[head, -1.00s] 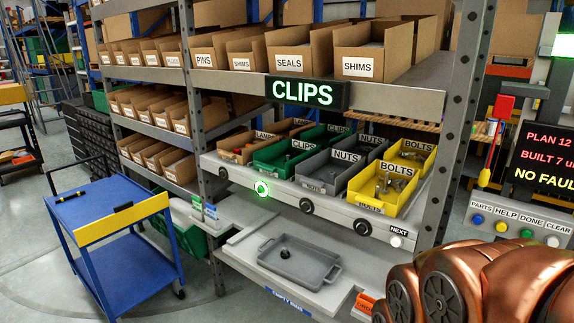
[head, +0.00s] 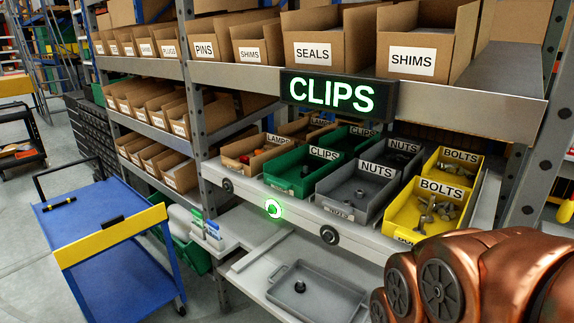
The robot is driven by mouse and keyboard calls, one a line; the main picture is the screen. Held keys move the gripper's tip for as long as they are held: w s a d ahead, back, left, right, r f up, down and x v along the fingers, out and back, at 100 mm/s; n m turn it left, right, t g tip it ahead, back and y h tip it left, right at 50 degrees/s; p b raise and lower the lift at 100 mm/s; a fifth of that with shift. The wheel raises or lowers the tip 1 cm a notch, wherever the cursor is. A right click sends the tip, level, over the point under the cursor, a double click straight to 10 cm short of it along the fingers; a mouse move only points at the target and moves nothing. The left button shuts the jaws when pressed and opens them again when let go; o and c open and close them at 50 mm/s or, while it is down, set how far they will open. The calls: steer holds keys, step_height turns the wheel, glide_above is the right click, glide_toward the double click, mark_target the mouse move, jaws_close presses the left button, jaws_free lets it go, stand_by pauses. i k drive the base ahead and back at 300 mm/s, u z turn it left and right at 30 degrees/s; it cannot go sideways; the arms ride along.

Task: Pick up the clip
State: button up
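A green bin labelled CLIPS (head: 285,178) sits on the sloped shelf, with a small dark piece (head: 305,170) inside, too small to make out clearly. A second green CLIPS bin (head: 344,136) stands behind it. A grey tray (head: 334,309) on the lower ledge holds one small dark round part (head: 300,287); I cannot tell its kind. A lit sign above reads CLIPS. Copper links of my arm show at the lower right, but my gripper is out of view.
Lamps (head: 240,161), grey nuts (head: 338,212) and yellow bolts bins (head: 400,222) flank the clips bin. A green-lit button (head: 273,209) glows on the shelf's front rail. A blue cart (head: 100,225) stands left. Shelf posts and the overhead shelf edge (head: 440,88) border the bins.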

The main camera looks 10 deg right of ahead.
mark_target(306, 167)
steer(key=u, duration=0.6)
steer(key=i, duration=1.1)
steer(key=u, duration=0.75)
